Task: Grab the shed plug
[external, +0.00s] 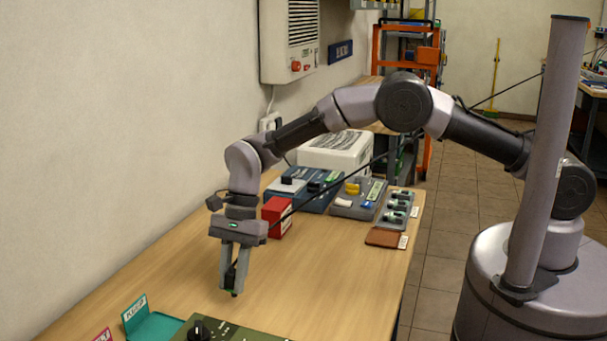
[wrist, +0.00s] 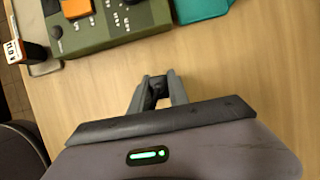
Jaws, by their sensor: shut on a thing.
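The plug hangs between the fingertips and appears clear of the table top. In the wrist view my gripper (wrist: 158,88) shows at the middle, with the dark plug (wrist: 157,92) mostly hidden between the fingers. No marking on the plug can be read, so I cannot tell from it whether this is the shed plug.
A green panel box (external: 225,331) and a teal tray (external: 158,327) lie at the near end. A red box (external: 277,217), blue unit (external: 316,197), grey tray (external: 352,209), rack of dark pieces (external: 397,212) and brown pad (external: 382,237) stand farther back. Bare table surrounds my gripper.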

